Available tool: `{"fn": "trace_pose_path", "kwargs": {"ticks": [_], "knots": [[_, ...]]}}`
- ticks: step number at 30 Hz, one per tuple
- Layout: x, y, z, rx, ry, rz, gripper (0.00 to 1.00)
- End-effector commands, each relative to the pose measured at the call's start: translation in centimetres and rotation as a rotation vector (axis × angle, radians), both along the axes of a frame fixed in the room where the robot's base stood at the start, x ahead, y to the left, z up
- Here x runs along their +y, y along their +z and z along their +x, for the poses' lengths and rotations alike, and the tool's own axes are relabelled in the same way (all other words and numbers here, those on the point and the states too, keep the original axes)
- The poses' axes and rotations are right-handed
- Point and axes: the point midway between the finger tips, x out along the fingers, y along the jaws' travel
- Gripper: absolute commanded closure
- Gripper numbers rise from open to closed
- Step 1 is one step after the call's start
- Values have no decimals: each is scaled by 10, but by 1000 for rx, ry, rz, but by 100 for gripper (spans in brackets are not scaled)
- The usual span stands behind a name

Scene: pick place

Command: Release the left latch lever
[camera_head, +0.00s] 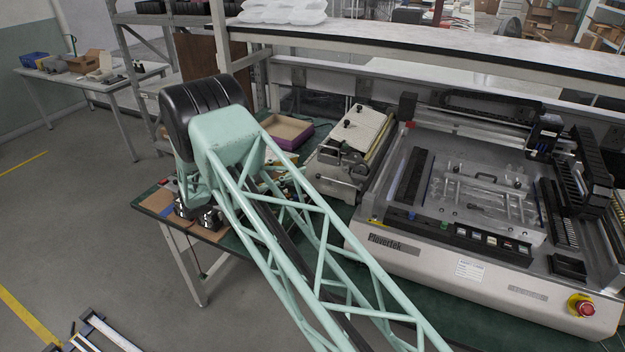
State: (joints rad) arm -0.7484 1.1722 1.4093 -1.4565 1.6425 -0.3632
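I cannot make out for certain which part is the left latch lever. A clear fixture plate (487,200) with a dark handle and small metal fittings lies in the bed of the large Plavertek machine (395,262). To its left stands a smaller white-topped device (352,135) with two black knobs and a roller; its small levers are too fine to tell apart. My green lattice arm crosses the centre, its black-capped elbow at the upper left.
The green bench top (232,240) holds both machines. A red stop button (581,305) sits at the large machine's front right. A purple-sided cardboard tray (288,131) lies behind my arm. A raised shelf (440,48) runs above the back. Open floor lies at left.

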Motion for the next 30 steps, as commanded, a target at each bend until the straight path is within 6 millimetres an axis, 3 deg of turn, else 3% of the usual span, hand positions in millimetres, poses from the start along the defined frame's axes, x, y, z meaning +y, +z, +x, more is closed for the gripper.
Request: {"fn": "trace_pose_path", "kwargs": {"ticks": [8, 24, 30], "knots": [[0, -16, 0, 2, 0, -1, 72], [0, -81, 0, 2, 0, -1, 72], [-22, -80, 15, 0, -1, 0, 72]]}}
